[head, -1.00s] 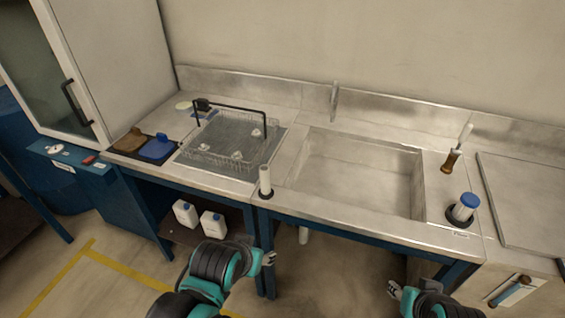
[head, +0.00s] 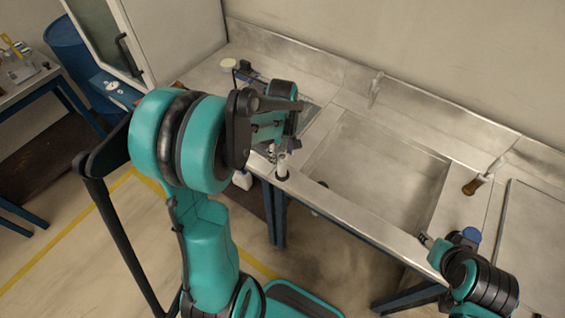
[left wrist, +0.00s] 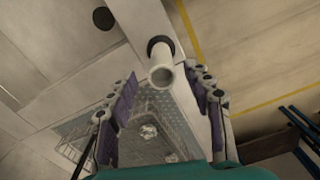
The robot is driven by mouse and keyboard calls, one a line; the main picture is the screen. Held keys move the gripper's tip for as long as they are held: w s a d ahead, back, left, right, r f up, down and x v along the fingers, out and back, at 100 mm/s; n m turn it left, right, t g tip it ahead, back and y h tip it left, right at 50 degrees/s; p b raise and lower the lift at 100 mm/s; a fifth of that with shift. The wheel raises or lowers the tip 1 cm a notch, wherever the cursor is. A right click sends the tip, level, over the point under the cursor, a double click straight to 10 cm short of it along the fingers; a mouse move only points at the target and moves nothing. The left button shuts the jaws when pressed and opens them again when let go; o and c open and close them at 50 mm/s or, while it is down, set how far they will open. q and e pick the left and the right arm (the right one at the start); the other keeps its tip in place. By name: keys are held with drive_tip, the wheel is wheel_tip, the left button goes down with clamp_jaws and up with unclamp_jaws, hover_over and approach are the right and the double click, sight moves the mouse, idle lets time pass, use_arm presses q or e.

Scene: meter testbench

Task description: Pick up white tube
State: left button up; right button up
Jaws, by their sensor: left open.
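The white tube (head: 282,166) stands upright in a black ring at the front edge of the steel counter, between the wire basket and the sink. In the left wrist view, the tube (left wrist: 164,62) shows its open round mouth. My left gripper (head: 286,142) is above the tube, partly hidden by its own arm in the head view. Its purple-padded fingers (left wrist: 165,97) are spread, with the tube's mouth between and just beyond their tips; it holds nothing. My right gripper (head: 428,241) is at the sink's front right edge; its finger opening is unclear.
The wire basket (left wrist: 95,128) lies under the left gripper, with small white pieces in it. The sink (head: 375,165) is right of the tube. A brown-handled brush (head: 476,185) and a blue-capped container (head: 472,236) stand further right.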

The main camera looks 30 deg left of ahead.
sight(282, 167)
use_arm(q)
wheel_tip(282, 167, down, 7)
drive_tip(key=shift+s+f+b, duration=0.15)
drive_tip(key=shift+f+b, duration=0.05)
drive_tip(key=shift+b, duration=0.95)
drive_tip(key=shift+d, duration=0.1)
clamp_jaws()
